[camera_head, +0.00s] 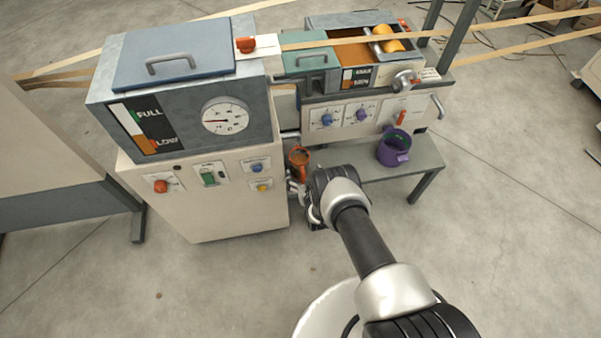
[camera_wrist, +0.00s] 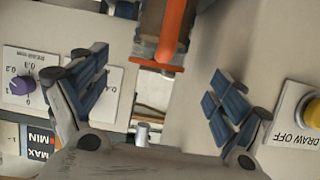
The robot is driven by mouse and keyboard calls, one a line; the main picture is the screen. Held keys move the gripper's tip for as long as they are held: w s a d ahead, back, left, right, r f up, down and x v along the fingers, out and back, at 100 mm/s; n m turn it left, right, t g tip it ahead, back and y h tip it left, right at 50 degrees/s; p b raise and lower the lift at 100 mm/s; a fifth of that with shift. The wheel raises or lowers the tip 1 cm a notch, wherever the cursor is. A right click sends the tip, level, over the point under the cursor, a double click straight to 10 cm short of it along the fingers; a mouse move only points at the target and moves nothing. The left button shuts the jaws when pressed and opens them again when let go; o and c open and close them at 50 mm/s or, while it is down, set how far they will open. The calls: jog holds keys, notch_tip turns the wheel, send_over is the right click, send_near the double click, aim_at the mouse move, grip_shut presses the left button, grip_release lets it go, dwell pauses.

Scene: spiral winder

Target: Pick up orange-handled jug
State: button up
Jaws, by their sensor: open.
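The orange-handled jug (camera_head: 299,157) stands between the tall cream cabinet and the winder machine in the head view. My arm partly hides it. In the wrist view its orange handle (camera_wrist: 173,38) hangs in from the top edge, with part of a brownish-grey body beside it. My gripper (camera_wrist: 160,95) is open and empty, its blue-padded fingers spread to either side. The handle shows between the fingers towards the top, and I see no finger touching it. In the head view my gripper (camera_head: 312,208) is beside the cabinet, just below the jug.
A purple jug (camera_head: 389,154) stands on a grey bench (camera_head: 425,160) at the right. The cream cabinet (camera_head: 215,215) stands close on the left, with knobs and a gauge. The winder machine (camera_head: 350,115) is behind. A yellow knob (camera_wrist: 312,112) shows at the right in the wrist view.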

aim_at(301, 166)
jog(key=b+x, duration=0.1)
jog(key=x, duration=0.2)
jog(key=shift+w+f, duration=0.1)
jog(key=shift+w, duration=0.05)
jog(key=b+x, duration=0.3)
jog(key=x, duration=0.1)
jog(key=shift+f, duration=0.1)
jog(key=shift+w+a+b, duration=0.2)
jog(key=shift+w+b, duration=0.1)
jog(key=shift+w, duration=0.2)
jog(key=shift+c, duration=0.2)
jog(key=c, duration=1.5)
jog(key=shift+c, duration=1.1)
jog(key=shift+w, duration=0.1)
